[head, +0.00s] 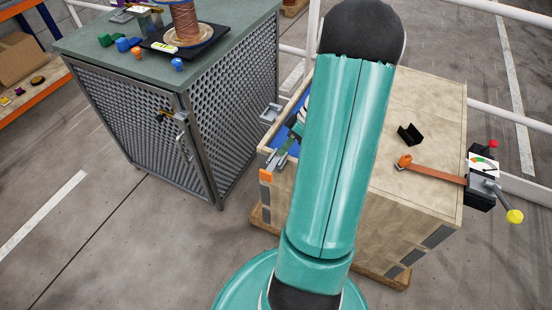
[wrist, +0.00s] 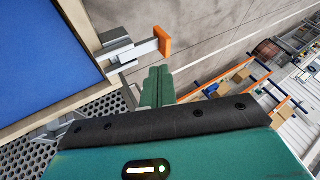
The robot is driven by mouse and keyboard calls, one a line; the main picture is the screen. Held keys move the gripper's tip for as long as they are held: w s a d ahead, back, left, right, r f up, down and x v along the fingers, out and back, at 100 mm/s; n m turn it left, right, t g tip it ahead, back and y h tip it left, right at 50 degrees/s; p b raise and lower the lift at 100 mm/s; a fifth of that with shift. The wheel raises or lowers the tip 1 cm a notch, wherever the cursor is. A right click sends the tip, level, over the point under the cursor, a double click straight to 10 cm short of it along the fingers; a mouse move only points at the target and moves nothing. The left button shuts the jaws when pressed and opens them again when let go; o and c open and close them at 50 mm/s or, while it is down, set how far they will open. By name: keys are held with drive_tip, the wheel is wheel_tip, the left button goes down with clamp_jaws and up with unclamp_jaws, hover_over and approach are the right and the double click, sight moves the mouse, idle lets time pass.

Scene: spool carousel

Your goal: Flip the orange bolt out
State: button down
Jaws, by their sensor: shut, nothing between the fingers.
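The orange bolt (wrist: 165,42) shows in the wrist view as a grey bar with a flat orange end. It sticks out from a grey bracket (wrist: 116,46) on the corner of a wooden box (wrist: 88,30). In the head view its orange end (head: 266,176) is at the box's near left corner. My gripper (wrist: 158,72) is shut and empty. Its green fingertips are close to the bar in the wrist view; I cannot tell whether they touch.
The box has a blue interior (wrist: 40,55) and a wooden top (head: 425,110) with a small black bracket (head: 410,133). A brown strap (head: 435,173) leads to a dark device (head: 482,190) at right. A mesh cabinet (head: 235,110) stands left, across a gap of floor.

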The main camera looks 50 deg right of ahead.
drive_tip(key=v, duration=0.6)
drive_tip(key=shift+d, duration=0.1)
idle(0.3)
drive_tip(key=w+a+r+m+h, duration=0.1)
drive_tip(key=a+r+h, duration=0.1)
drive_tip(key=a+r, duration=0.45)
drive_tip(key=w+a+r+m+h, duration=0.15)
drive_tip(key=a+r, duration=0.25)
drive_tip(key=a, duration=0.6)
drive_tip(key=a+r+h, duration=0.3)
drive_tip(key=a+r, duration=0.2)
drive_tip(key=a, duration=0.3)
drive_tip(key=s+a+r+m+t, duration=0.1)
drive_tip(key=s+a+r, duration=0.1)
drive_tip(key=a, duration=0.3)
drive_tip(key=s+a+r+m+t, duration=0.1)
drive_tip(key=s+a, duration=0.2)
drive_tip(key=a, duration=0.1)
drive_tip(key=shift+a+r+t, duration=0.4)
drive_tip(key=shift+d, duration=0.2)
